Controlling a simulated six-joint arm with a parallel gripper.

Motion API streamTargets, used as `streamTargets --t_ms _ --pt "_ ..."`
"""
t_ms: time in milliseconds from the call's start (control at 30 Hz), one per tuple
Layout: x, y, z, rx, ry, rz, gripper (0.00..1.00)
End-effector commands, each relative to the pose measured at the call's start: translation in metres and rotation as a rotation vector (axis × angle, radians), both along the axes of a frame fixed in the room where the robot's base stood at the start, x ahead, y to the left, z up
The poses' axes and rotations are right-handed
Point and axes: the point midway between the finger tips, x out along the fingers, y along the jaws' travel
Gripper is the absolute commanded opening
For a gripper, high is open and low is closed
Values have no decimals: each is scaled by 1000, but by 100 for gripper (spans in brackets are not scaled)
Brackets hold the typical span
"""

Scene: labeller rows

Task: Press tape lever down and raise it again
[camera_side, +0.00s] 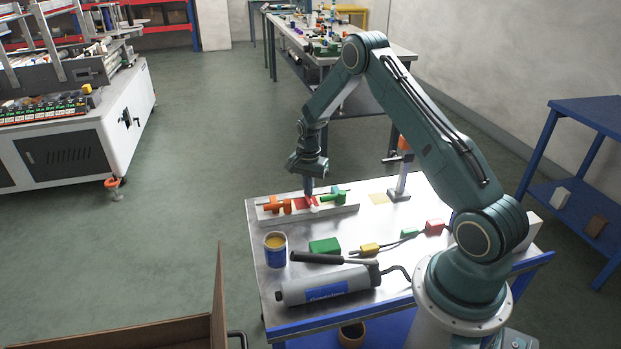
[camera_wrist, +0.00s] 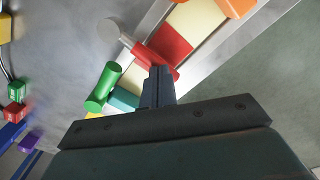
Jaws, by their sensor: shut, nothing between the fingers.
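A pale rail (camera_side: 345,209) on the steel table carries an orange lever (camera_side: 278,206), a red lever (camera_side: 309,200) and a green lever (camera_side: 333,197). No label is readable, so I cannot tell by name which is the tape lever. In the wrist view the red lever (camera_wrist: 145,52) has a pale round knob (camera_wrist: 109,30) at its end, beside the green one (camera_wrist: 103,88). My gripper (camera_side: 308,192) points down at the red lever. Its fingers (camera_wrist: 158,72) are together and empty, over or against the lever's base; contact is unclear.
In front of the rail are a tin (camera_side: 275,250), a green block (camera_side: 324,246) and a grey cylindrical tool (camera_side: 325,286) with a black handle. A post with an orange top (camera_side: 402,150) stands to the right. A cable with coloured plugs lies right of centre.

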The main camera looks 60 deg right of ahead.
Motion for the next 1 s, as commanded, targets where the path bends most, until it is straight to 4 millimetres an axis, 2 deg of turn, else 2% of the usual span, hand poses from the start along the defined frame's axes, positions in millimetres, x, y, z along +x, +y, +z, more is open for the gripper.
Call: streamTargets --t_ms 267,1000 --pt "0 0 9 0 0 0 0" --pt "0 0 48 0 0 0 0"
